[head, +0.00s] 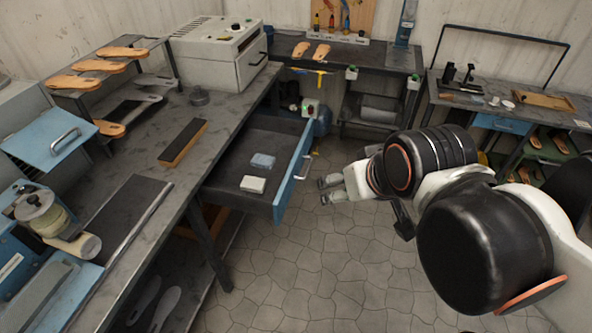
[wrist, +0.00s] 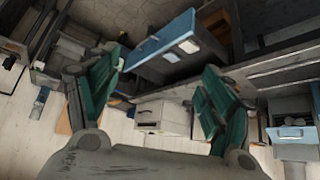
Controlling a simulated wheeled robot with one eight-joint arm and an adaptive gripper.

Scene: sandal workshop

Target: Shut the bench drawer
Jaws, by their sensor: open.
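The bench drawer (head: 292,171) is pulled out from the long workbench on the left. Its blue front with a pale handle (head: 302,168) faces right, and a white block (head: 253,184) and a pale bluish item (head: 263,161) lie inside. My gripper (head: 325,190) is in the air to the right of the drawer front, apart from it, with its fingers pointing left. In the wrist view, my gripper (wrist: 162,70) has its green-padded fingers spread with nothing between them. The blue drawer front (wrist: 163,41) shows there beyond the fingertips.
The workbench (head: 225,105) carries a black-topped block (head: 183,142) and a grey-white machine (head: 218,52). A rear bench (head: 375,54) holds two sandal soles (head: 311,50). A right-hand bench has a blue drawer (head: 500,124). The stone floor (head: 300,265) before the drawer is clear.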

